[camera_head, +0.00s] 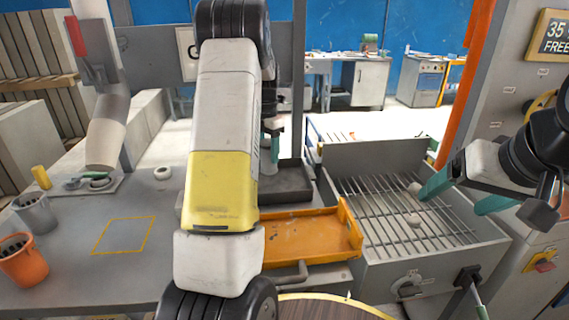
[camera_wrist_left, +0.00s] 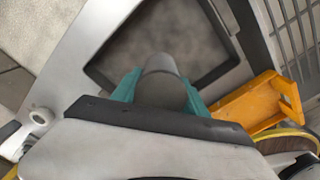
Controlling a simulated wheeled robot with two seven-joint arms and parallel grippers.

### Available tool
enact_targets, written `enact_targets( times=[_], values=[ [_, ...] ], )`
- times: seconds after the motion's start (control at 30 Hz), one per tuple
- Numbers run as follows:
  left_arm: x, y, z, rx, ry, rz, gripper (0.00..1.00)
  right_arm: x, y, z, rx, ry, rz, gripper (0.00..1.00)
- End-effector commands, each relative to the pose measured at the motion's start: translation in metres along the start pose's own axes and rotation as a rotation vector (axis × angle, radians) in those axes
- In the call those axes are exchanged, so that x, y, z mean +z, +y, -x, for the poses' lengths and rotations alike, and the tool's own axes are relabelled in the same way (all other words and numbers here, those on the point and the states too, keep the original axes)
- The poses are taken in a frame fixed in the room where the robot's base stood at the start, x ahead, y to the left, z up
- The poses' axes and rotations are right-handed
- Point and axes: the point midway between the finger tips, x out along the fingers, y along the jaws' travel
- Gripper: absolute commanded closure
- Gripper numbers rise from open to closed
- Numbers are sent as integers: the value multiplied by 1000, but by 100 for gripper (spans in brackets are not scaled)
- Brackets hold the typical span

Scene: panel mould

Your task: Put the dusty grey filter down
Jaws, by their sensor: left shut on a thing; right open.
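The grey filter (camera_wrist_left: 162,82) is a cylinder held between the teal fingers of my left gripper (camera_wrist_left: 160,92) in the left wrist view. It is over a dark square tray or recess (camera_wrist_left: 115,62); I cannot tell whether it touches its floor. In the head view my left arm hides most of this gripper, with a teal finger (camera_head: 275,146) showing beside the arm above the dark tray (camera_head: 290,190). My right gripper (camera_head: 462,194) is open and empty, with its teal fingers apart over the right side of the grated box.
Pale pieces (camera_head: 414,219) rest on the grate. A grey cup (camera_head: 36,212) and an orange cup (camera_head: 22,262) stand at left. The yellow-outlined square (camera_head: 124,236) is empty.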

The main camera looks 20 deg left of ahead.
Motion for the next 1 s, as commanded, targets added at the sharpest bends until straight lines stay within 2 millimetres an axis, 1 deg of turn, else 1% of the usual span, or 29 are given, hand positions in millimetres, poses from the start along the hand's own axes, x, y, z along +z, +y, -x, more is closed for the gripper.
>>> enact_targets(
  times=[0.13,0.3,0.4,0.8,0.83,0.9,0.93,1.0],
  values=[
    [-1,0,-16,-1,1,0,100,0,0,0,0,0,0,20],
    [-1,0,-44,-2,1,-1,100,0,0,0,0,0,0,20],
    [0,0,-54,-1,0,-1,100,0,0,0,0,0,0,20],
    [0,0,-58,1,-1,-2,100,0,0,0,0,0,0,20],
    [0,0,-58,1,-1,-1,45,0,0,0,0,-1,0,20],
    [0,0,-58,1,-1,-2,31,0,0,0,0,0,0,20],
    [0,0,-58,1,-1,-2,27,0,0,0,0,0,0,20],
    [0,0,-58,1,-1,-2,27,0,0,0,0,0,0,20]
  ],
)
